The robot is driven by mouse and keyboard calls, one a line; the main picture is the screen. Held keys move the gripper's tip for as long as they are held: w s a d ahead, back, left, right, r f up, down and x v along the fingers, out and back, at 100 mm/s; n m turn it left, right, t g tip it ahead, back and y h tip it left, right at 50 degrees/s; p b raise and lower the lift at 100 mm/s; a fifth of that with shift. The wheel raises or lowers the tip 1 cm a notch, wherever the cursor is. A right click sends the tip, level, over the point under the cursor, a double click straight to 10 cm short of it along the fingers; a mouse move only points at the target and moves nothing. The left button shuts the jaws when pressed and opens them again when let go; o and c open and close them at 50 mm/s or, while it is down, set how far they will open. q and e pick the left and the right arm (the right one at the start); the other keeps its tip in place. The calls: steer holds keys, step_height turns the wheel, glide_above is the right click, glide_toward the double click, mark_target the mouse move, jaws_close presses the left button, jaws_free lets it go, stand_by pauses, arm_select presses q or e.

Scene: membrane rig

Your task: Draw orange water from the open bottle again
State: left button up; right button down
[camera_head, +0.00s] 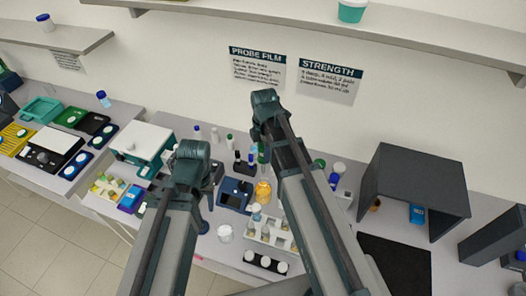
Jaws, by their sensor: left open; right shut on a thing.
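The orange bottle (263,192) stands upright on the bench near the middle of the view. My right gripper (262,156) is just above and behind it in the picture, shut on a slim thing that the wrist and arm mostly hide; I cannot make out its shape. I cannot tell whether the held thing touches the bottle or whether any liquid is in it. My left gripper (213,178) is open and empty, to the left of the bottle near a dark blue device (235,194). My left arm partly hides its fingers.
A white rack (270,232) with several small vials stands in front of the bottle, with a black holder (264,263) of white-capped vials nearer. A white cup (225,233) stands to the left. A dark grey hood (412,187) and a black mat (395,262) are at the right.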

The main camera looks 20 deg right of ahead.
mark_target(263, 172)
steer(key=shift+w+f+b, duration=0.2)
steer(key=shift+f+b, duration=0.55)
steer(key=shift+f, duration=0.5)
steer(key=shift+s, duration=0.1)
step_height(263, 172, down, 9)
steer(key=b, duration=0.9)
steer(key=shift+f+b, duration=0.15)
steer(key=shift+b, duration=0.15)
